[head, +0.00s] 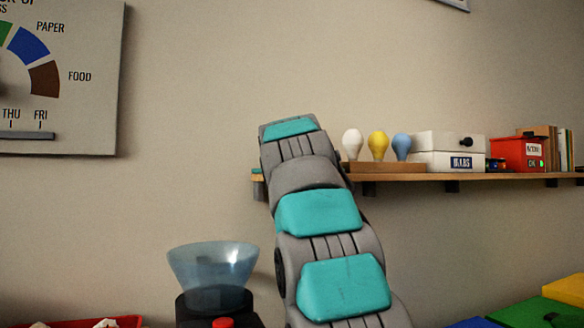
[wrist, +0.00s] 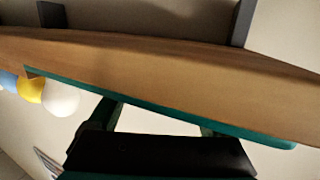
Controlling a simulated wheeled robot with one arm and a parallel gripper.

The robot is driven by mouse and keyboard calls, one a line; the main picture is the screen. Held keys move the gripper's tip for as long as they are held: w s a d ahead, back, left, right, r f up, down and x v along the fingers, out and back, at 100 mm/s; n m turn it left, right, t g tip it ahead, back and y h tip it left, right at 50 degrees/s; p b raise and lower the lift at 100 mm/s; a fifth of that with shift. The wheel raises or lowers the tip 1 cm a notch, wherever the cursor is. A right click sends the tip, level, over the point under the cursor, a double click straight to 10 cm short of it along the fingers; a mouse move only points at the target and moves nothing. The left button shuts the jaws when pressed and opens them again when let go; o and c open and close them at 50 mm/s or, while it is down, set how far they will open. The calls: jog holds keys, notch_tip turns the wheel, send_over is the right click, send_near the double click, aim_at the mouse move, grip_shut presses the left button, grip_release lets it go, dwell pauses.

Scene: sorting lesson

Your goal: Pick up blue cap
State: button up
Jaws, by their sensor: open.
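I cannot make out a blue cap in either view. In the wrist view, the blue bulb (wrist: 8,82) is partly cut off at the left edge. My gripper (wrist: 157,118) is open, its two fingers apart at a long flat green thing (wrist: 170,112) along the wooden shelf. I see nothing held between the fingers. In the head view, my arm hides the gripper.
The shelf (head: 480,178) also bears a white labelled box (head: 440,160), a red box (head: 517,154) and books. Below left is a blue translucent bowl (head: 212,266) on a black base. Coloured lids (head: 525,315) lie at lower right. The wall between is clear.

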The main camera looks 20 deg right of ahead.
jog(key=shift+w+d+f, duration=0.2)
jog(key=shift+w+f, duration=0.25)
jog(key=shift+w, duration=0.1)
